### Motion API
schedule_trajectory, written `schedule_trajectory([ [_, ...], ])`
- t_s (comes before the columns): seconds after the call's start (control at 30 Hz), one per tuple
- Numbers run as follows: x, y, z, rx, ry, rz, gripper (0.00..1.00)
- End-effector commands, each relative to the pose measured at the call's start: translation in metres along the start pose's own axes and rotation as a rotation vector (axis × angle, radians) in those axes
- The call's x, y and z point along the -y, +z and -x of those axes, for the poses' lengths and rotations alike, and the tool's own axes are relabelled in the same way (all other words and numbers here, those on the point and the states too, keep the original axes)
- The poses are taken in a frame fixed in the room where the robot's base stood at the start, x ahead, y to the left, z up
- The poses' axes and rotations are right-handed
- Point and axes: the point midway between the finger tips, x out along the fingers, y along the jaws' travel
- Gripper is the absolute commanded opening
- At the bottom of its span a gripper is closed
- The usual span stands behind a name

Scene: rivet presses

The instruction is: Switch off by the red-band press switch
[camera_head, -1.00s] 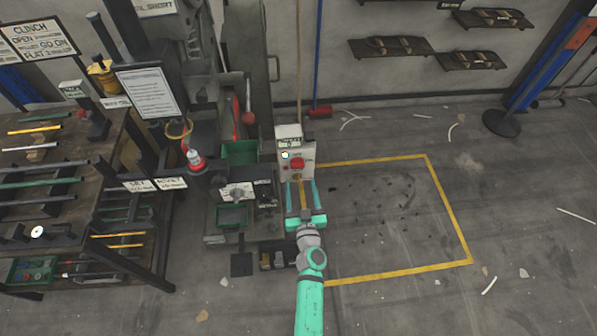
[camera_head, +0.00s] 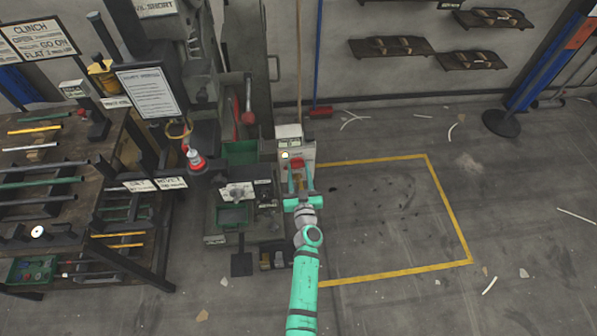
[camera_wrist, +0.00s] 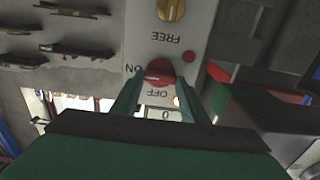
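A pale switch box (camera_head: 300,147) stands at the right of the press (camera_head: 238,200). A red switch knob (camera_head: 297,161) is on its face. In the wrist view the red knob (camera_wrist: 159,71) shows between the words ON and OFF, which appear upside down. My gripper (camera_head: 299,172) reaches up to the box from below. In the wrist view my gripper (camera_wrist: 160,84) has its two teal fingers apart, one on each side of the knob. I cannot tell whether they touch it. A red band (camera_head: 195,160) shows on a part left of the press.
A brass knob (camera_wrist: 170,9) marked FREE and a small red button (camera_wrist: 188,56) share the panel. A workbench with rods (camera_head: 60,165) stands at left. The floor inside the yellow outline (camera_head: 447,210) at right is clear apart from debris.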

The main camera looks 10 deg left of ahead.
Motion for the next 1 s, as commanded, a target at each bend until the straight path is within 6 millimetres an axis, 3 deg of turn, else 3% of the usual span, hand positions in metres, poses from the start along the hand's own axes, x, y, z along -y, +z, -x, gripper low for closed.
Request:
schedule_trajectory([
  [0.47, 0.0008, 0.0002, 0.0002, 0.000, -0.001, 0.063, 0.18],
  [1.0, 0.0024, 0.0010, 0.0007, 0.000, -0.001, 0.508, 0.18],
])
